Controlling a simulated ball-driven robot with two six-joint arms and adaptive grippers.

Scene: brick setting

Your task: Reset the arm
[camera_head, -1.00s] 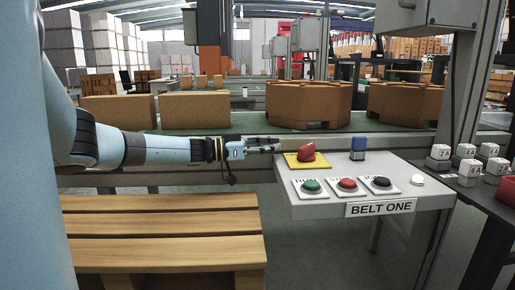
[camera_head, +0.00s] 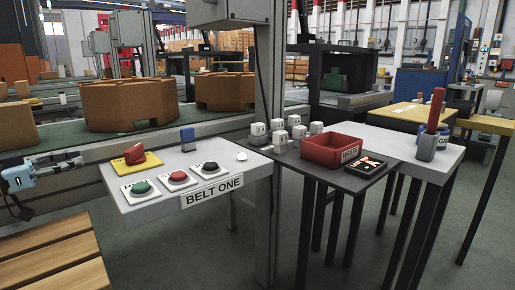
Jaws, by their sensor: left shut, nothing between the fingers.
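My left gripper (camera_head: 74,160) shows at the left edge of the head view, with its fingers shut and nothing between them. It points right, toward the grey panel table marked BELT ONE (camera_head: 240,188), and is apart from the controls. On that table are a red knob on a yellow plate (camera_head: 137,156), a green button (camera_head: 141,187), a red button (camera_head: 178,177), a black button (camera_head: 210,167) and a blue-topped block (camera_head: 187,138). Most of my left arm is out of the picture. My right gripper is not in view.
A dark table right of a grey post (camera_head: 268,80) holds several white cubes (camera_head: 257,130) and a red bin (camera_head: 333,150). A red lever (camera_head: 436,108) stands on another table. Cardboard boxes (camera_head: 128,104) sit on the conveyor behind. A wooden slatted surface (camera_head: 50,262) lies lower left.

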